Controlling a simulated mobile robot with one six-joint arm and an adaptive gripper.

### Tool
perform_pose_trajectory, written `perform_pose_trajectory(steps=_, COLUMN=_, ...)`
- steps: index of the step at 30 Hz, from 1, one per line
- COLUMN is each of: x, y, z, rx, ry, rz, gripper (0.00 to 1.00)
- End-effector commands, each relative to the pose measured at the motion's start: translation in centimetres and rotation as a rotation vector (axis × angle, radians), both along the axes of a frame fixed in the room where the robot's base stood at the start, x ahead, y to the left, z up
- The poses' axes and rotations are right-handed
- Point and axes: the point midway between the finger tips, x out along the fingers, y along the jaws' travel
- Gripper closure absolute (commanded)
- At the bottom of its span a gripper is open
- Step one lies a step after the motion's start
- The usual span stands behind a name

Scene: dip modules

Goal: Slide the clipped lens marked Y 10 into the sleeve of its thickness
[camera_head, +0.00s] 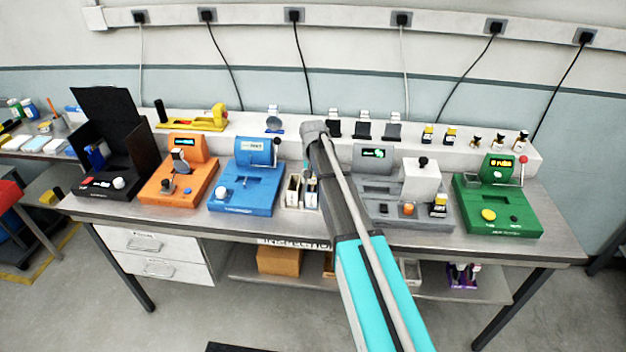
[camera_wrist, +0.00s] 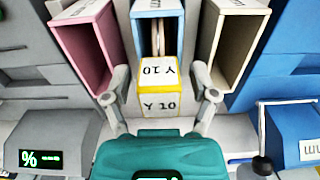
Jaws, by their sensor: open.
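The clip marked Y 10 (camera_wrist: 159,88), yellow and white, is in the wrist view at the near mouth of the middle, blue sleeve (camera_wrist: 204,7). Pale thin upright edges, which look like its lens, show inside that sleeve. A pink sleeve (camera_wrist: 86,40) stands to the left and a cream sleeve (camera_wrist: 234,42) to the right; both look empty. My gripper (camera_wrist: 160,97) is open, with one finger on each side of the clip and gaps between. The sleeves' thickness markings cannot be read. In the head view my arm largely hides this spot.
A blue device (camera_head: 245,185) stands left of the sleeves and a grey device (camera_head: 375,210) right. Orange (camera_head: 180,183), black (camera_head: 115,165) and green (camera_head: 497,205) devices share the bench. Several clipped pieces stand on the white back shelf (camera_head: 350,125).

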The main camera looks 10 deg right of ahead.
Motion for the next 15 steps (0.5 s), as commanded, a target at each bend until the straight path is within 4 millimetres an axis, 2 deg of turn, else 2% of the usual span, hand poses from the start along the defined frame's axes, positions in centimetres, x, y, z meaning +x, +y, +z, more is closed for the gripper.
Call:
perform_pose_trajectory(steps=8, x=0.0, y=0.0, z=0.5, rx=0.000, ry=0.000, rz=0.000, gripper=0.25)
perform_pose_trajectory(steps=15, x=0.0, y=0.0, z=2.0, rx=0.000, ry=0.000, rz=0.000, gripper=0.25)
